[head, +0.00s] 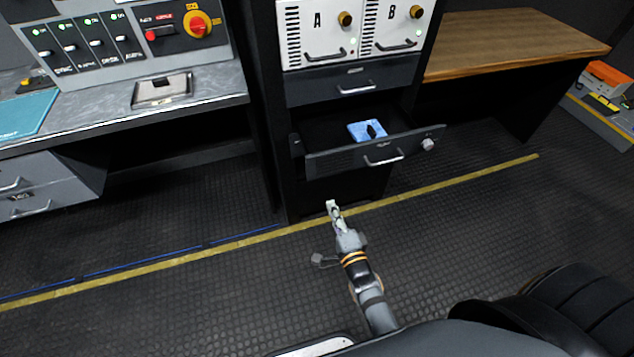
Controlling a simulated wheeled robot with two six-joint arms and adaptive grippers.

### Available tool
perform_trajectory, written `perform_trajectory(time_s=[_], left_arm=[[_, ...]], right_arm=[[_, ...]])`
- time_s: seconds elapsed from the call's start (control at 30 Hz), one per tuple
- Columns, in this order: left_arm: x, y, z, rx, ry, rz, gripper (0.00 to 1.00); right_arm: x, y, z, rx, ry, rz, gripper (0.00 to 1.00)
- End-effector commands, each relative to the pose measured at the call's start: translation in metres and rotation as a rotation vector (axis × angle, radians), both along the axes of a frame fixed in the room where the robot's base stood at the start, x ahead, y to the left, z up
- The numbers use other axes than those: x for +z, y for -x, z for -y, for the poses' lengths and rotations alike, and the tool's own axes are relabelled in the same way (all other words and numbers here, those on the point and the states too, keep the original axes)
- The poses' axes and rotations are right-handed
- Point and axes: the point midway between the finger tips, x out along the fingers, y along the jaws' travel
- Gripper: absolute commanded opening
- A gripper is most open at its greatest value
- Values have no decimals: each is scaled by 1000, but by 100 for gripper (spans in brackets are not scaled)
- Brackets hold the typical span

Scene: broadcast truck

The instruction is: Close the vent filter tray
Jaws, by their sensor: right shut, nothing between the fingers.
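The vent filter tray (335,161) is a dark drawer pulled out of the equipment rack, with a front panel, a silver handle (384,160) and a round knob (428,144) at its right end. A blue item (366,130) with a dark mark lies inside it. My right gripper (333,205) is shut and empty. In the picture it shows below and left of the tray front, apart from it, over the floor near the yellow line. My left gripper is not in view.
Above the tray are a closed drawer (350,84) and two white modules marked A (310,38) and B (397,28). A metal counter (210,85) with a switch panel stands left, a wooden desk (500,42) right. A black chair (575,310) is at lower right. Floor before the rack is clear.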

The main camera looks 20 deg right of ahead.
Motion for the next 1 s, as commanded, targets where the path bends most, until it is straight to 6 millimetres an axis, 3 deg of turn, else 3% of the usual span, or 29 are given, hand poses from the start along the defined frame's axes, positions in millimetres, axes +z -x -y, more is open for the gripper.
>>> perform_trajectory(time_s=[0.23,0.5,0.7,1.0], left_arm=[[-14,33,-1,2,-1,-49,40],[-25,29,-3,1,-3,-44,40],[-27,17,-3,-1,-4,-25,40],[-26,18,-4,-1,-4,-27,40]], right_arm=[[-1,-56,-2,0,2,3,0],[-2,-103,-4,0,1,0,0],[-2,-116,-4,0,1,-2,0],[-1,-116,-4,0,2,-2,0]])
